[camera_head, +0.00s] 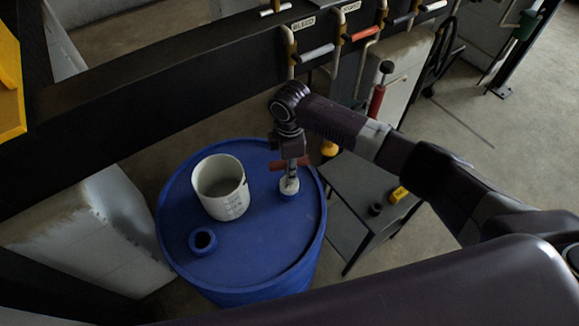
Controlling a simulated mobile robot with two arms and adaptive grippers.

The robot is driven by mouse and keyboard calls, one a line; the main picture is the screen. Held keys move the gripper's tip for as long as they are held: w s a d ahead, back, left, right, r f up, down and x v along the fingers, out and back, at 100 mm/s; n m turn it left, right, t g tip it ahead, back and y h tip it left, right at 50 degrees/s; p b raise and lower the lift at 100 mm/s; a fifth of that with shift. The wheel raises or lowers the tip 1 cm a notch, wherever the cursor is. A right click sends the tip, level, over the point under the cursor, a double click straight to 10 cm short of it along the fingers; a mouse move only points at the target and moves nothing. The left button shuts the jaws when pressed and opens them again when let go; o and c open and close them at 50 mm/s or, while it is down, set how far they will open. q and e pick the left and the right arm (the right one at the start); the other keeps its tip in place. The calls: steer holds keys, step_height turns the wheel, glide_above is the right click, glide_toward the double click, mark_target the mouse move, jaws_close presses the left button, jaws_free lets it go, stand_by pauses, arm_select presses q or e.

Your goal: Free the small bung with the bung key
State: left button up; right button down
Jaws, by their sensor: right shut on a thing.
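A blue drum (255,250) stands upright in the middle of the head view. The small bung (289,195) is a pale and blue fitting near the right side of its top. My right gripper (291,166) points down over this bung and is shut on the red-handled bung key (275,165), whose bar sticks out on both sides of the fingers. The lower end of the grip is right at the bung; whether the key is seated in it is hidden. My left gripper is not in view.
A white pot (221,187) and a larger blue ring-shaped fitting (203,240) are on the drum top. A grey table (350,205) with a yellow item (398,194) stands right of the drum. A dark beam (170,88) with levered valves runs behind.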

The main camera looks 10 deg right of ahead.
steer(key=n, duration=0.5)
steer(key=shift+n, duration=0.4)
steer(key=n, duration=0.5)
steer(key=shift+n, duration=0.4)
steer(key=shift+r, duration=2.55)
